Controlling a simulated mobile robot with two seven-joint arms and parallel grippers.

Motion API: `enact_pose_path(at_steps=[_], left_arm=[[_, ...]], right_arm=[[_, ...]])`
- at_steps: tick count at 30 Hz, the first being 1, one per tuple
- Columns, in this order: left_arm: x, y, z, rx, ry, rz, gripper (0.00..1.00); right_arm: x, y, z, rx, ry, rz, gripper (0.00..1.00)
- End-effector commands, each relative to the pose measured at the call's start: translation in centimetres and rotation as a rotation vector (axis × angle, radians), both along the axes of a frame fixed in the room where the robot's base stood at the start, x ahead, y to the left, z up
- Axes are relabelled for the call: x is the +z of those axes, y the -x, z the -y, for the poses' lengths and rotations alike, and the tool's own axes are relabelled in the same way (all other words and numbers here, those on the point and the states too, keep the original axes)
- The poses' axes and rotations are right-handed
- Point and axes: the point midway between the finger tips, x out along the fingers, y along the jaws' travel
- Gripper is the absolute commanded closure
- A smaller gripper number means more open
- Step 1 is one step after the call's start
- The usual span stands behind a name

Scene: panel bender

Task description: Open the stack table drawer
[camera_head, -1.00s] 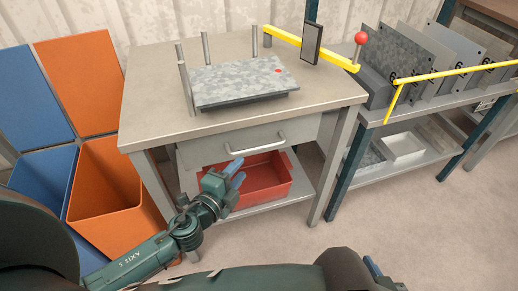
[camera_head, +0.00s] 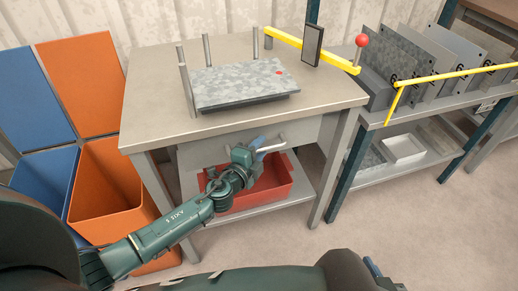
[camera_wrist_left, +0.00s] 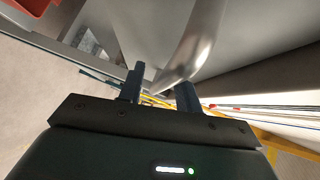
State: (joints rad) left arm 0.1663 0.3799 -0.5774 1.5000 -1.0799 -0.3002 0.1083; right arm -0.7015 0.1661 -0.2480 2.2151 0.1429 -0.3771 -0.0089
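The stack table (camera_head: 140,121) is a grey metal table with a drawer (camera_head: 202,152) under its top. The drawer looks shut. Its curved metal handle (camera_head: 280,140) is partly hidden by my left gripper (camera_head: 265,149), which is right at it. In the left wrist view, the handle (camera_wrist_left: 194,45) rises close in front of the gap between the two dark fingers of my left gripper (camera_wrist_left: 160,92). The fingers are apart. The handle does not look clamped. Only a small part of my right gripper (camera_head: 372,268) shows at the bottom edge, so its state is unclear.
A red bin (camera_head: 278,187) sits on the shelf below the drawer. A grey sheet stack (camera_head: 235,82) lies between posts on the table. Orange (camera_head: 105,185) and blue (camera_head: 45,175) bins stand left. A rack with upright plates (camera_head: 415,70) stands right. Floor in front is clear.

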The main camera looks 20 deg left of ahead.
Motion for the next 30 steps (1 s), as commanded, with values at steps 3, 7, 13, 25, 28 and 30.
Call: enact_pose_path(at_steps=[3, 7, 13, 25, 28, 30], left_arm=[[0.00, 0.02, 0.00, 0.000, 0.000, 0.000, 0.76], [-0.01, 0.03, -0.01, 0.000, 0.000, 0.000, 0.86], [-0.02, 0.04, -0.03, 0.001, 0.000, 0.000, 1.00], [-0.05, 0.06, -0.03, 0.001, 0.000, -0.001, 1.00], [-0.07, 0.08, -0.01, 0.001, 0.000, -0.001, 1.00], [-0.10, 0.12, 0.00, 0.001, 0.000, -0.001, 1.00]], right_arm=[[0.04, -0.01, 0.01, 0.000, 0.000, 0.001, 0.64], [0.02, -0.01, 0.02, -0.001, 0.000, 0.001, 0.64], [-0.07, 0.02, 0.04, -0.001, 0.001, -0.002, 0.64], [-0.46, 0.16, 0.07, 0.000, 0.003, -0.011, 0.64], [-0.48, 0.16, 0.07, 0.000, 0.003, -0.011, 0.64], [-0.49, 0.16, 0.07, 0.000, 0.003, -0.011, 0.64]])
